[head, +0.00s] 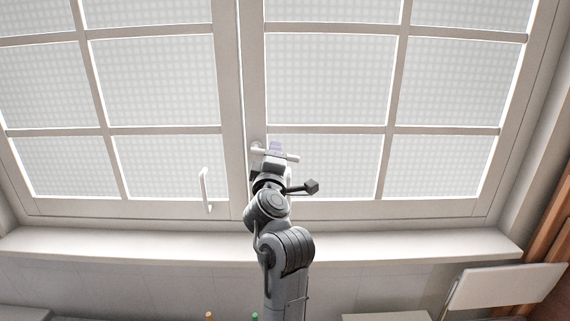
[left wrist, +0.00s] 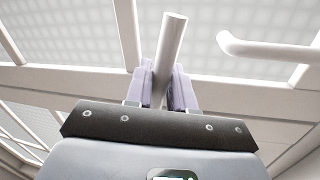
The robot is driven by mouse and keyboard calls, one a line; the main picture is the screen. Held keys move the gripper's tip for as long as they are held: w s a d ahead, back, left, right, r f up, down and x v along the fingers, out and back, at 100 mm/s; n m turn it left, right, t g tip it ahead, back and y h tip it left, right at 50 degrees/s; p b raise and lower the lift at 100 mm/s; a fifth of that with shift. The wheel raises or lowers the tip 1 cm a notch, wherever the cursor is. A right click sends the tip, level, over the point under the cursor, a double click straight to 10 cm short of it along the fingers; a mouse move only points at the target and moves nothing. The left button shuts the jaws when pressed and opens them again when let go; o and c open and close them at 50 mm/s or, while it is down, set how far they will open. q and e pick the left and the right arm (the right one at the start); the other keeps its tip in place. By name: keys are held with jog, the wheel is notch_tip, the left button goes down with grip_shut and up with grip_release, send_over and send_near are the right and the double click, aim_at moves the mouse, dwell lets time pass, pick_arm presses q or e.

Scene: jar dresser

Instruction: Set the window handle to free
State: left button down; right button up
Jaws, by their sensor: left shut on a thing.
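The window handle (head: 292,158) is a white lever on the frame of the right window sash. In the head view it lies roughly level, its free end pointing right. My left gripper (head: 273,154) covers part of it. In the left wrist view the handle (left wrist: 172,42) is a pale round bar passing between the two fingers of my left gripper (left wrist: 163,85), which is shut on it. The handle's free end sticks out past the fingers. My right gripper is not in view.
A white upright pull handle (head: 204,190) is on the left sash; a curved white bar (left wrist: 270,50) shows at right in the wrist view. The sill (head: 150,243) runs below the window. A white panel (head: 505,286) stands at lower right.

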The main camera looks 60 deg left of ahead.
pick_arm(q)
jog(key=shift+r+n, duration=0.1)
jog(key=shift+n, duration=0.4)
jog(key=c, duration=1.1)
grip_release()
jog(key=b+v, duration=0.1)
jog(key=v, duration=0.9)
jog(key=shift+s+d+b, duration=0.25)
jog(key=shift+d+b, duration=0.05)
